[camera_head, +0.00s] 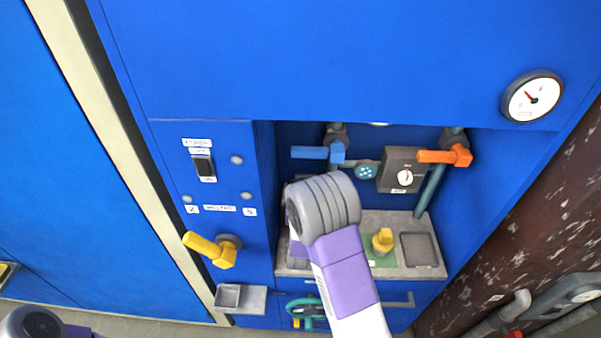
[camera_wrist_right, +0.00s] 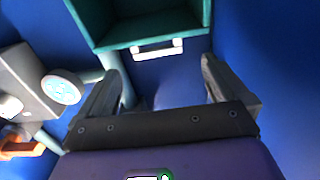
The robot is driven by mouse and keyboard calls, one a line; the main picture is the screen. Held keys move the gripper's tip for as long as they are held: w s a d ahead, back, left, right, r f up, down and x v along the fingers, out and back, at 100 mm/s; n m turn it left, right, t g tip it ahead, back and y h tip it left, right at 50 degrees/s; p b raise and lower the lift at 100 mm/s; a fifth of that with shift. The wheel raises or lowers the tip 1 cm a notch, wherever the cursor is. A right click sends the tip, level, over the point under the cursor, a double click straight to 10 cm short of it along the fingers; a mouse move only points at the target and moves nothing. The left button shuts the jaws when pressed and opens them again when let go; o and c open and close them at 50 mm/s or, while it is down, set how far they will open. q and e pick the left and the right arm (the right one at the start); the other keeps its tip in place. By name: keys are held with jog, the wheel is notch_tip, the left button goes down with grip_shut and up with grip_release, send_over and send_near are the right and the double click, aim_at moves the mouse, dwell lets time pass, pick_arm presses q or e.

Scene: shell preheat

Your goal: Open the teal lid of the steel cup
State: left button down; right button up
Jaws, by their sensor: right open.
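In the right wrist view, a teal, open box-shaped part (camera_wrist_right: 150,32) with a pale bar (camera_wrist_right: 158,49) along its edge shows at the top. I cannot tell whether this is the teal lid. I cannot make out a steel cup for certain in either view. My right gripper (camera_wrist_right: 160,86) is open and empty, its two fingers apart below the teal part. In the head view my right arm reaches into the recess and hides that gripper and what lies behind it. My left gripper is not in view.
The recess holds a blue handle (camera_head: 313,153), a teal dotted disc (camera_head: 366,172), a grey dial box (camera_head: 401,170) and an orange handle (camera_head: 440,157). A yellow knob (camera_head: 382,240) stands on the grey shelf (camera_head: 435,271). A yellow lever (camera_head: 209,247) sits on the left panel.

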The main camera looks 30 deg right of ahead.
aim_at(306, 176)
jog(key=shift+w+d+r, duration=0.2)
jog(key=shift+w+d, duration=0.1)
jog(key=shift+d, duration=0.1)
jog(key=x, duration=0.6)
jog(key=shift+f, duration=0.1)
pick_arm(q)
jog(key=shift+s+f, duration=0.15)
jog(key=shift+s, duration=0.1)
